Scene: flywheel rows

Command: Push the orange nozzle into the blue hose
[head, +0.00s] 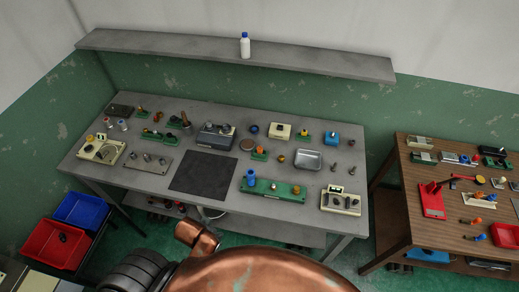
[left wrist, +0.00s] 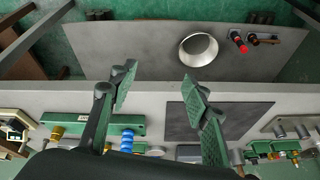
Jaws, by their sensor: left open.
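A blue ribbed cylinder (head: 251,178), possibly the blue hose, stands at the left end of a green rail (head: 272,194) at the front of the grey table. In the left wrist view the blue cylinder (left wrist: 127,140) shows beside the gripper, with a yellow-orange piece (left wrist: 57,133) at the rail's other end. I cannot tell which piece is the orange nozzle; small orange and blue parts (head: 477,221) also lie on the brown table. My left gripper (left wrist: 158,90) is open and empty, apart from the rail, by the table's front edge. My right gripper is not in view.
The grey table (head: 225,155) holds several small fixtures, a dark mat (head: 203,175) and a metal tray (head: 308,160). Its lower shelf (left wrist: 130,55) shows below the gripper. A brown table (head: 390,220) stands right. Red (head: 48,250) and blue (head: 82,208) bins stand left.

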